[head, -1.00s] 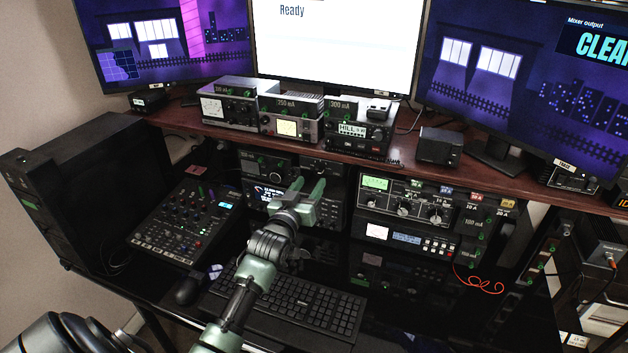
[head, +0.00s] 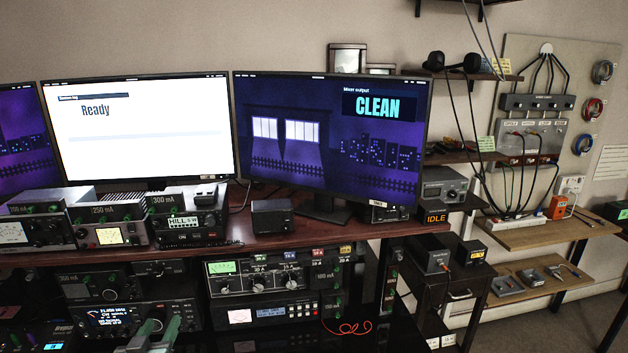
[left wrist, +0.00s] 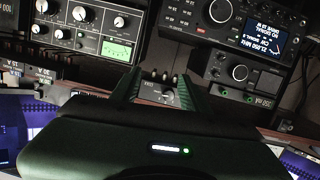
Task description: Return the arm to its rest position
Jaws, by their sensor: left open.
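My left gripper (head: 157,333) shows at the bottom edge of the head view, in front of the radio with the lit blue display (head: 112,317). Its green fingers are apart and I see nothing between them. In the left wrist view the gripper (left wrist: 158,88) also stands open, and the equipment appears upside down. There the radio's lit display (left wrist: 264,38) and large knob (left wrist: 220,11) lie beyond the fingers, with a gap to them. A unit with a green meter (left wrist: 116,50) is at the upper left. Most of my left arm is out of the head view. My right gripper is not in view.
A dark red shelf (head: 262,232) carries several meter units, a small black box (head: 272,217) and monitors, one reading CLEAN (head: 330,140). Below are stacked instruments (head: 272,276) and an orange cable (head: 347,328). Wooden shelves (head: 535,234) stand at the right.

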